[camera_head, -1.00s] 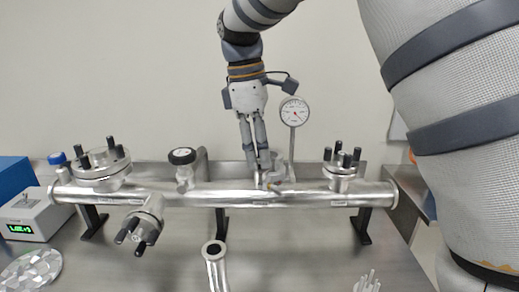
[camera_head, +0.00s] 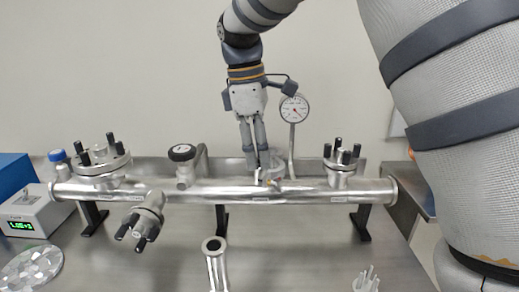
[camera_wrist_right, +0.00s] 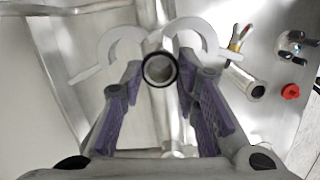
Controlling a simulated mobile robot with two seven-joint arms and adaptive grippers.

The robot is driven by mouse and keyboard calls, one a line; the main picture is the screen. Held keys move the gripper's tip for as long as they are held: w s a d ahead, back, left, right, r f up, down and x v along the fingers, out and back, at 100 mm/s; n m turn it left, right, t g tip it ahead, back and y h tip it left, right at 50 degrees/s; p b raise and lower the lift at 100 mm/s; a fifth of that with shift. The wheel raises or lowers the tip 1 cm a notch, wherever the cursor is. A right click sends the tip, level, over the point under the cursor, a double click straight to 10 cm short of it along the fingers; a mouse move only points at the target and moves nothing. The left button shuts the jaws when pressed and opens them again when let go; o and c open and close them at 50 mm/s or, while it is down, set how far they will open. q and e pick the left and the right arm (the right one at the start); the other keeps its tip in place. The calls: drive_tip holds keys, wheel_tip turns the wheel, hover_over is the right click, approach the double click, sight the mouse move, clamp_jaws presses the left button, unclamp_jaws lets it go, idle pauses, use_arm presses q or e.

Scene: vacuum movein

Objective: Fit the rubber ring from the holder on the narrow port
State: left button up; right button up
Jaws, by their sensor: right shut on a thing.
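The ring is in line with a round metal opening. Whether it sits on that opening or just above it, I cannot tell. Two pale curved clamp halves (camera_wrist_right: 120,47) flank it. I cannot tell the ring's holder for sure. My left gripper is not in view.
A dial gauge (camera_head: 294,109) stands just right of the gripper. Bolted flanges (camera_head: 98,167) and a black-knobbed valve (camera_head: 182,154) stick up from the tube. An open pipe (camera_head: 215,262) and a peg stand (camera_head: 367,282) stand in front. The bench between them is mostly clear.

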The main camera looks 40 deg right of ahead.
drive_tip(key=shift+f, duration=0.15)
drive_tip(key=o, duration=0.8)
wheel_tip(320, 180, up, 12)
drive_tip(key=w+a, duration=0.1)
drive_tip(key=shift+w+a, duration=0.15)
drive_tip(key=shift+a, duration=0.05)
drive_tip(key=shift+f, duration=0.1)
